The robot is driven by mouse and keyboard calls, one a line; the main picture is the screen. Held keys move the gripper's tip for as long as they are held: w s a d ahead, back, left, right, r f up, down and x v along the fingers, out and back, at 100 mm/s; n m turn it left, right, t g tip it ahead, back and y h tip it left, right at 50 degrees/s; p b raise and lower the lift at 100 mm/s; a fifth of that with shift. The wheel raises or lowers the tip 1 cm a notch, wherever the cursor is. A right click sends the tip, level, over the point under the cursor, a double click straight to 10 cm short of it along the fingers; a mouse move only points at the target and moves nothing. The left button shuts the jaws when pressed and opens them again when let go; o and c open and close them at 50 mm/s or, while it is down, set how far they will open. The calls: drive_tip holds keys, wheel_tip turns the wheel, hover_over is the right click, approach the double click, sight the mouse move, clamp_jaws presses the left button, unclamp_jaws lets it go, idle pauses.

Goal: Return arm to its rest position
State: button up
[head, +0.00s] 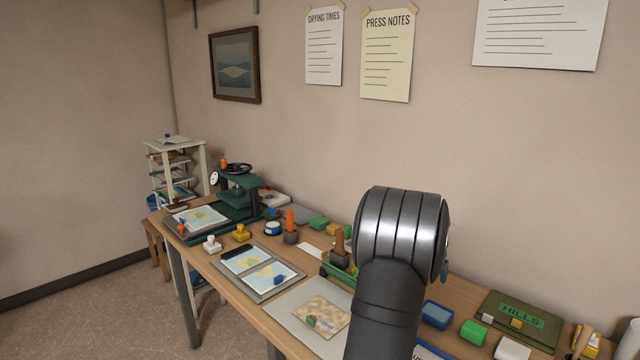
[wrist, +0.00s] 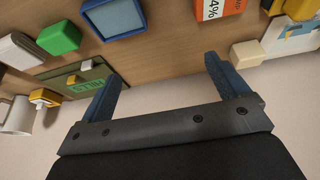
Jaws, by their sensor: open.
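My gripper (wrist: 162,95) shows in the wrist view with its two blue fingers spread wide apart and nothing between them. It is above the table's edge, with the table top (wrist: 155,62) upside down in that view. In the head view my arm rises in front of the right part of the wooden table (head: 462,352), and the gripper itself is hidden behind it.
A green HILLS folder (head: 545,325), a green block (head: 473,333) and a blue box (head: 436,314) lie right of my arm. A green press (head: 235,195), a map tray (head: 262,290) and stamps stand to the left.

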drive_tip(key=s+a+r, duration=0.1)
drive_tip(key=s+a, duration=0.4)
drive_tip(key=a, duration=0.5)
drive_tip(key=s+a, duration=0.5)
drive_tip(key=a, duration=0.4)
drive_tip(key=w+a+f, duration=0.2)
drive_tip(key=a, duration=0.1)
drive_tip(key=w+a+f, duration=0.2)
drive_tip(key=a, duration=0.1)
drive_tip(key=w+a+f, duration=0.1)
drive_tip(key=a+f, duration=0.1)
drive_tip(key=a, duration=0.1)
drive_tip(key=shift+w+a+f, duration=0.1)
drive_tip(key=shift+w+f, duration=0.1)
drive_tip(key=shift+w, duration=0.2)
drive_tip(key=shift+w+a+f, duration=0.1)
drive_tip(key=shift+a+f, duration=0.1)
drive_tip(key=shift+f, duration=0.6)
